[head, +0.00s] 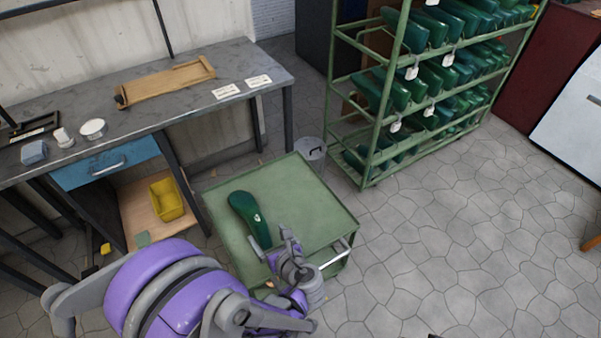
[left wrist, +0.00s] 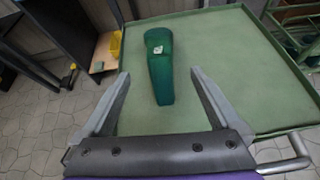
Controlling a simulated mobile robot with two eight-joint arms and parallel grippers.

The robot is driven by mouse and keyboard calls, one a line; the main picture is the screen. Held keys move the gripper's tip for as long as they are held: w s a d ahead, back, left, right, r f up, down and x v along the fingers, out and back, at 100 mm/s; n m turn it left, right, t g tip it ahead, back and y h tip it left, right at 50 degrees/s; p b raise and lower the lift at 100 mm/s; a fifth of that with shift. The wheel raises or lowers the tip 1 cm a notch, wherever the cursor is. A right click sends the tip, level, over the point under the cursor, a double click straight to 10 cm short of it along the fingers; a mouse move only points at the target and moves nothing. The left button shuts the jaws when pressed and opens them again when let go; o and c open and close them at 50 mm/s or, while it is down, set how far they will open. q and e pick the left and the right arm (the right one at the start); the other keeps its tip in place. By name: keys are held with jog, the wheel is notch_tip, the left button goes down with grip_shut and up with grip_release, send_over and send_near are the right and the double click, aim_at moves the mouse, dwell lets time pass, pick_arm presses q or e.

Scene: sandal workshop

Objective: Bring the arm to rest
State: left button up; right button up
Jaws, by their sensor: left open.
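My left gripper (head: 272,246) is over the near part of a green cart top (head: 310,205). A dark green shoe last (head: 247,217) with a small pale tag lies on the cart just beyond the fingers. In the left wrist view the last (left wrist: 162,75) has its narrow end toward the gripper, apart from both fingers. My right gripper is in neither view.
A grey workbench (head: 225,70) with a wooden tray (head: 165,82) stands at the left. A yellow bin (head: 167,200) sits under it. A green rack (head: 372,165) full of green lasts stands behind the cart, with a grey bin (head: 312,152) between. Stone floor at the right is open.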

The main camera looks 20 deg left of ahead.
pick_arm(q)
jog(key=shift+s+a+n, duration=0.15)
jog(key=shift+s+n, duration=0.05)
jog(key=shift+n, duration=0.2)
jog(key=s+d+r+n+g+h, duration=0.25)
jog(key=s+n+h, duration=0.4)
jog(key=n, duration=0.65)
jog(key=s+d+r+n+g+h, duration=0.1)
jog(key=s+d+r+n+h, duration=0.15)
jog(key=s+n, duration=0.9)
notch_tip(320, 180, up, 27)
jog(key=w+n+p, duration=0.2)
jog(key=p, duration=2.1)
jog(key=shift+w+a+t+h+p, duration=0.2)
jog(key=shift+w+t+h+p, duration=0.1)
jog(key=shift+t+p, duration=0.1)
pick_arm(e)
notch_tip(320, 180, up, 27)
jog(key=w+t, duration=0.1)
pick_arm(q)
jog(key=shift+s, duration=0.15)
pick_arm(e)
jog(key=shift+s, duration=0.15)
